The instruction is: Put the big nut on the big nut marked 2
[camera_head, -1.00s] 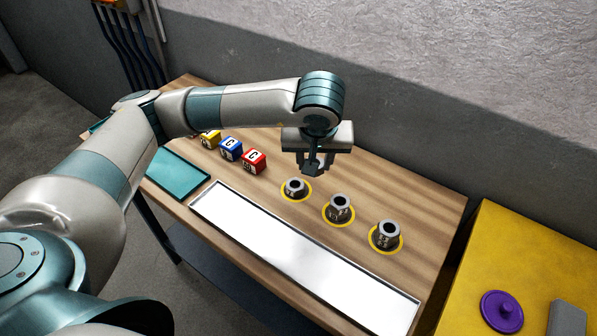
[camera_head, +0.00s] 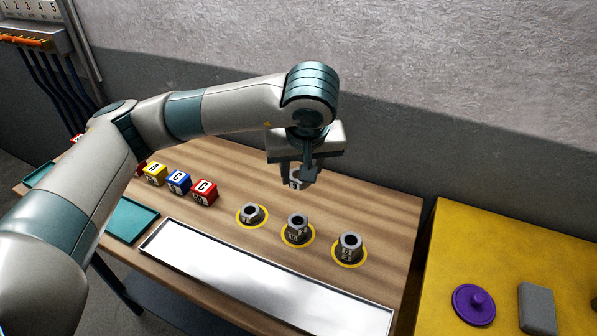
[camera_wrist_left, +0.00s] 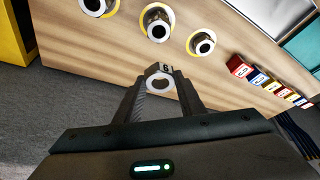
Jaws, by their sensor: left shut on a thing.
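My left gripper (camera_head: 304,178) is shut on a grey nut (camera_head: 296,178) with a pale marking, held above the table behind the row of ringed nuts. In the left wrist view this nut (camera_wrist_left: 159,81) sits between the fingertips (camera_wrist_left: 160,92), its hole facing the camera. On the table stand a low grey nut (camera_head: 252,213), a taller middle nut or stack (camera_head: 298,228) and a taller right one (camera_head: 350,247), each inside a yellow ring. Their markings are too small to read surely, so I cannot tell which is marked 2. My right gripper is out of view.
A long pale tray (camera_head: 260,275) lies along the front edge. Yellow (camera_head: 154,174), blue (camera_head: 178,182) and red (camera_head: 204,192) lettered blocks stand left, by a teal tray (camera_head: 130,221). A yellow surface (camera_head: 430,290) at right bears a purple knobbed disc (camera_head: 474,304) and grey block (camera_head: 538,308).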

